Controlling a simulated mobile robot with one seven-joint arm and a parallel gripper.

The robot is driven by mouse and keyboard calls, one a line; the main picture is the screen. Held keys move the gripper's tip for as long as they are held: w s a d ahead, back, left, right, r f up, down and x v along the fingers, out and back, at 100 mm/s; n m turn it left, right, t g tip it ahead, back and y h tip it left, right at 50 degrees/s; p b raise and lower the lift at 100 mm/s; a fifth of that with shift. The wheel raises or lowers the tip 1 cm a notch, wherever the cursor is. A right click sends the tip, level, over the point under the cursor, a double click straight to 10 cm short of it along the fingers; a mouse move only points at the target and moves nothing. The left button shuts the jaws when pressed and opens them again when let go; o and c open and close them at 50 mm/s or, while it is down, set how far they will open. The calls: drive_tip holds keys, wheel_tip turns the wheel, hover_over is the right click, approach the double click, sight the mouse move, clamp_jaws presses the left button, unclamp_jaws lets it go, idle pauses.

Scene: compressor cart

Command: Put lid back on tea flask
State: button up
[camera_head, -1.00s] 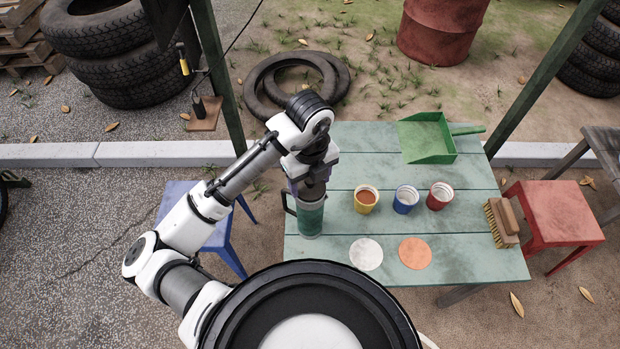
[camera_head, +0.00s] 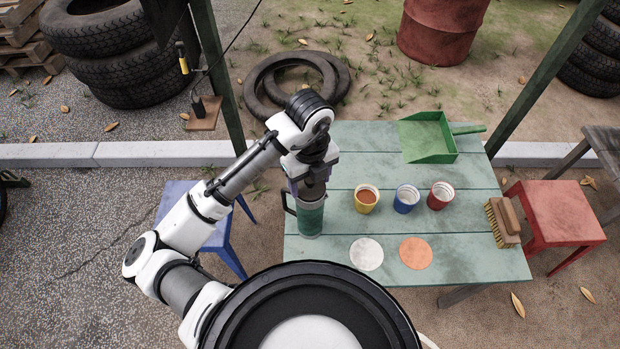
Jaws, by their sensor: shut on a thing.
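The tea flask (camera_head: 310,219) is a green cylinder with a dark handle on its left side. It stands upright on the left part of the green plank table (camera_head: 465,258). My gripper (camera_head: 312,188) points down right over the flask's top. It is shut on a dark brownish lid (camera_head: 313,190), which sits at the flask's mouth. The fingers and wrist hide much of the lid, so I cannot tell whether it is fully seated.
A yellow cup (camera_head: 366,199) with brown liquid, a blue cup (camera_head: 405,199) and a red cup (camera_head: 440,196) stand right of the flask. White (camera_head: 366,254) and orange (camera_head: 415,253) discs lie in front.

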idle(0.4)
drive_tip(key=o, duration=1)
drive_tip(key=shift+o, duration=0.6)
drive_tip(key=shift+o, duration=0.8)
drive_tip(key=shift+r+p, duration=2.7)
drive_tip(key=shift+r, duration=0.8)
